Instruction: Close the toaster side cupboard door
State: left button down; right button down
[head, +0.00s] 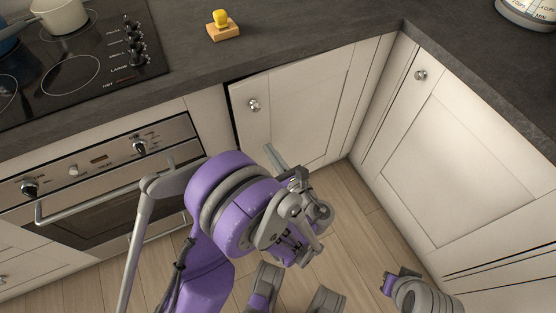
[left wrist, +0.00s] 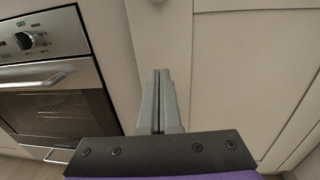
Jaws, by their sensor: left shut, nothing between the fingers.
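A cream cupboard door (head: 300,110) with a round knob (head: 253,105) stands between the oven and the corner. A thin dark gap shows along its top and left edges, so it looks slightly ajar. My left gripper (head: 275,156) is shut and empty, in front of the door's lower part, below the knob. In the left wrist view, the closed fingers (left wrist: 161,75) point up along the door's face (left wrist: 240,80); I cannot tell whether they touch it. The toaster is not in view. My right gripper is not identifiable in view.
The oven (head: 95,180) with its bar handle is left of the door, under a hob (head: 75,60). Another cupboard door (head: 460,165) on the right looks shut. A small wooden block with a yellow top (head: 222,27) sits on the worktop. Wooden floor (head: 355,235) lies clear below.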

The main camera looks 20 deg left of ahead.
aim_at(253, 126)
pick_arm(q)
jog(key=x, duration=0.7)
jog(key=shift+w+a+b, duration=0.2)
jog(key=shift+a+b, duration=0.1)
jog(key=shift+b, duration=0.05)
